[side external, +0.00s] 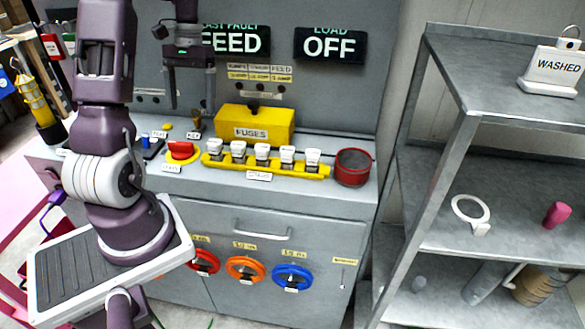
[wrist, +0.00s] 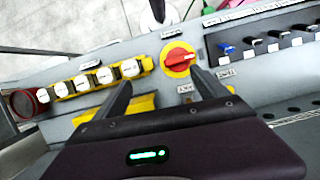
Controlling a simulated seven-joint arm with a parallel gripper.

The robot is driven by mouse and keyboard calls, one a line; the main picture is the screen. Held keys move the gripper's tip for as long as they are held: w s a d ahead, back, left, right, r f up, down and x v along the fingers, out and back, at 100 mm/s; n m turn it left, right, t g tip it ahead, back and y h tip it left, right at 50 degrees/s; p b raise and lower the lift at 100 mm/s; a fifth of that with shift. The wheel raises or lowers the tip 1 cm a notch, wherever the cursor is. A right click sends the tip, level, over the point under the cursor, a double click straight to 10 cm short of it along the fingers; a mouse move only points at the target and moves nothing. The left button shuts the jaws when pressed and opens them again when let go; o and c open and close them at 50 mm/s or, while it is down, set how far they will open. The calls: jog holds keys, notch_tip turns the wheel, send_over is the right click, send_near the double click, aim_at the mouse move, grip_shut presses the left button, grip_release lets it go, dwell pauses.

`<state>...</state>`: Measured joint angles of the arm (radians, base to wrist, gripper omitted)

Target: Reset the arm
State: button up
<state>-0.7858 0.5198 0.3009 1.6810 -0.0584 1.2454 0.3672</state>
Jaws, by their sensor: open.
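My arm stands at the left of the side external view, its base on a grey tray-like plate (side external: 70,280). My gripper (side external: 190,108) hangs above the back of the grey cabinet's counter, left of the yellow fuse box (side external: 262,124). In the wrist view its two dark fingers (wrist: 160,92) are spread apart with nothing between them. The yellow strip of white-capped fuses (wrist: 95,80) lies to the left of the fingers. A green light glows on the gripper body.
A red cup (side external: 353,167) stands at the counter's right end. Red, orange (side external: 245,269) and blue (side external: 292,277) handwheels are on the cabinet front. A metal shelf (side external: 500,130) at right holds a "WASHED" sign (side external: 555,68), a white ring (side external: 470,212) and a pink piece (side external: 557,214).

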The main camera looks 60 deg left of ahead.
jog(key=w+d+r+m+t+y, duration=0.15)
jog(key=d+r, duration=0.35)
jog(key=d, duration=0.5)
jog(key=w+d+r+m+t+y, duration=0.1)
jog(key=d+r+m+t, duration=0.3)
jog(key=d, duration=0.6)
jog(key=s+d+r+m+t, duration=0.1)
jog(key=s+d+m+t, duration=0.1)
jog(key=s+d, duration=0.7)
jog(key=shift+d+r+m, duration=0.3)
jog(key=shift+d+m, duration=0.15)
jog(key=shift+d, duration=0.7)
jog(key=shift+t, duration=0.25)
